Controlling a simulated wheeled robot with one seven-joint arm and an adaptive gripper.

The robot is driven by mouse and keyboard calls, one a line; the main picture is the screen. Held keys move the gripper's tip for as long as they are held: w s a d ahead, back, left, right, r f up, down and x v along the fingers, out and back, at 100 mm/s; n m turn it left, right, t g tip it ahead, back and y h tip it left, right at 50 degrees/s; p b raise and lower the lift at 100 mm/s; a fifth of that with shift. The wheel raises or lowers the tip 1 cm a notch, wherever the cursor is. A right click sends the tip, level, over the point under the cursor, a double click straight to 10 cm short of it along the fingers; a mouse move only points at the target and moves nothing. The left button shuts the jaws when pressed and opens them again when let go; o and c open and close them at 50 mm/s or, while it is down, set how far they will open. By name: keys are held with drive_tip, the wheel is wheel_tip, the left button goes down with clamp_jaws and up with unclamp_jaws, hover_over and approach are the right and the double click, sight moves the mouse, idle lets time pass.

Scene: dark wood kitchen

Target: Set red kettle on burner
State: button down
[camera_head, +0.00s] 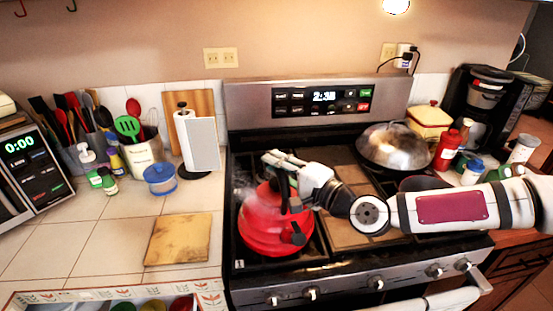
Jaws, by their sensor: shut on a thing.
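The red kettle (262,238) is upright at the front left of the stove, over the left burner area, with its black handle on top and its dark spout toward the right front. I cannot tell whether its base touches the grate. My gripper (283,172) reaches in from the right and is shut on the kettle's black handle (284,190). The gripper partly hides the handle. The burner beneath the kettle is hidden by the kettle. The stove's front knobs (376,283) run along its front edge.
A covered metal wok (394,146) stands on the back right of the stove. A flat brown griddle (345,232) covers the middle. A wooden board (178,239) lies on the left counter, near a paper towel roll (198,143). A red bottle (448,149) stands at right.

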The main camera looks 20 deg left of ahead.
drive_tip(key=c, duration=1.4)
unclamp_jaws()
drive_tip(key=shift+f, duration=0.1)
drive_tip(key=b+v, duration=0.1)
drive_tip(key=v, duration=1.1)
drive_tip(key=shift+s, duration=0.1)
